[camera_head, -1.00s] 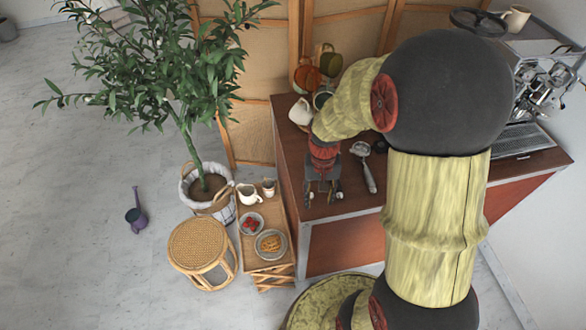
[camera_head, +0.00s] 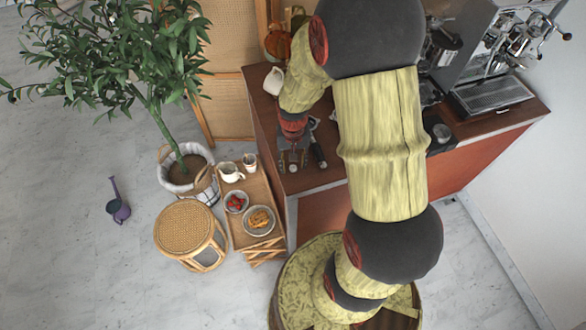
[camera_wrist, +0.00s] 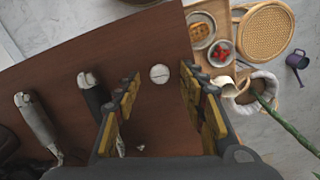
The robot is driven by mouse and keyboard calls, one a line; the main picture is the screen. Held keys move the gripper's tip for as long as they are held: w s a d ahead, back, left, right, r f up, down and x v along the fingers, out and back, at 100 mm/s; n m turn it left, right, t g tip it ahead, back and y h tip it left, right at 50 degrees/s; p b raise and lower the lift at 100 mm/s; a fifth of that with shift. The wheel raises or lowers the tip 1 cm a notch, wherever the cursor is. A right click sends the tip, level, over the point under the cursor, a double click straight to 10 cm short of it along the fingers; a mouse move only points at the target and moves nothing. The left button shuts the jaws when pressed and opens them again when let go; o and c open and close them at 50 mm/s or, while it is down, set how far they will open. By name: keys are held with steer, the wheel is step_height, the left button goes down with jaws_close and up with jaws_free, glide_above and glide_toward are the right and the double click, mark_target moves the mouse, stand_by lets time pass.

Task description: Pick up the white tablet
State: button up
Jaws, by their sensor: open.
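The white tablet (camera_wrist: 159,74) is a small round white disc with a line across its face. It lies flat on the brown top of the coffee cart (camera_wrist: 140,40), near the cart's edge. In the wrist view my gripper (camera_wrist: 160,82) is open, with one finger left of the tablet and the other right of it. The tablet shows in the gap, apart from both fingers. In the head view my gripper (camera_head: 294,160) is over the cart's front left part, and a small white spot there may be the tablet.
A small pale item (camera_wrist: 140,148) shows between the fingers. Beyond the cart's edge stand a wooden side table (camera_head: 238,205) with plates and a wicker stool (camera_head: 190,230). A white jug (camera_head: 274,82) stands behind.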

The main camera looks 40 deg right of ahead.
steer(key=shift+f, duration=0.45)
steer(key=shift+c, duration=0.9)
steer(key=c, duration=0.6)
steer(key=shift+r, duration=0.1)
